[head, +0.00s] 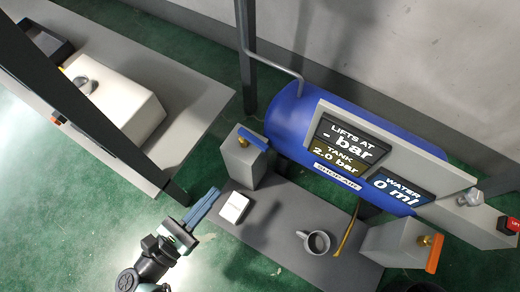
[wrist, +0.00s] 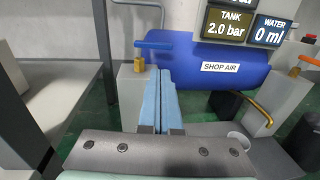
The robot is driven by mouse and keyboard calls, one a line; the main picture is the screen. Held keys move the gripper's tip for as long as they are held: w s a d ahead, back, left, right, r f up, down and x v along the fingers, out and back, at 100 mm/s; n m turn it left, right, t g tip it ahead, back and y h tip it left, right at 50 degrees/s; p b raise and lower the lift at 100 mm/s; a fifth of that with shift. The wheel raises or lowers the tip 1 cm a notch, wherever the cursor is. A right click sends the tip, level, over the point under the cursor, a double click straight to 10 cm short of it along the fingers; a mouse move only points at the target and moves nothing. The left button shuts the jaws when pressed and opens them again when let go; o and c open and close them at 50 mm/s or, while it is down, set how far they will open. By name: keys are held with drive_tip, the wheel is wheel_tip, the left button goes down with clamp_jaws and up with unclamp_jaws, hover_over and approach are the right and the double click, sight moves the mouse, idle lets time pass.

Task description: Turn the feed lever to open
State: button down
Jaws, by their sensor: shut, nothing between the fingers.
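A blue lever (head: 252,138) sits on top of a grey box (head: 238,160) left of the blue tank (head: 290,120). In the wrist view the blue lever (wrist: 154,44) lies crosswise on a brass stem. An orange lever (head: 433,254) sits on a brass fitting on a second grey box (head: 393,245) at the right. No label shows which is the feed lever. My gripper (head: 213,192) is shut and empty, in front of and below the blue lever, apart from it. In the wrist view my gripper's fingers (wrist: 161,74) are together, pointing toward the first box.
A white box (head: 233,207) and a grey mug (head: 316,242) stand on the grey bench (head: 270,238). A panel (head: 330,108) reads tank 2.0 bar and water 0 ml. A dark post (head: 245,60) stands behind; another table (head: 190,100) is at left.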

sight(256, 146)
drive_tip(key=shift+b+x, duration=1.45)
drive_tip(key=shift+x, duration=5.15)
